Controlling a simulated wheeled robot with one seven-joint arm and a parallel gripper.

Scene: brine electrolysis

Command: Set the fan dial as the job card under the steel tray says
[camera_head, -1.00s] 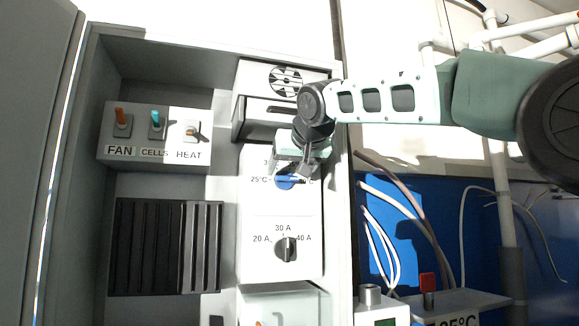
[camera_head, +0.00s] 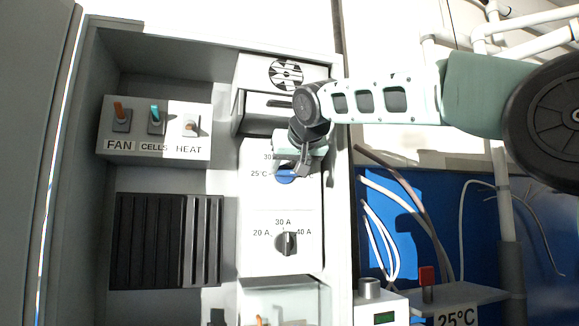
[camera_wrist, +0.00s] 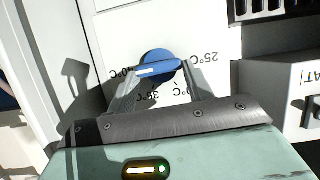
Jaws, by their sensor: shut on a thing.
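The blue fan dial (camera_head: 285,178) is on a white panel inside the grey cabinet. The label 25°C is at its left; other marks are partly covered by my gripper (camera_head: 294,165). In the wrist view, my gripper (camera_wrist: 159,76) has its two fingers at either end of the raised bar of the blue dial (camera_wrist: 158,56) and is shut on it. The bar carries a white stripe and lies roughly across this view, its left end towards the 40°C mark. The marks 25°C and 35°C also show. The job card and the steel tray are not in view.
A black dial (camera_head: 286,243) marked 20 A to 40 A sits below. The FAN switch (camera_head: 121,117), CELLS switch (camera_head: 156,120) and HEAT switch (camera_head: 190,125) are at left. A protruding drawer-like unit (camera_head: 268,108) is just above. The cabinet's right wall (camera_head: 342,220) is close.

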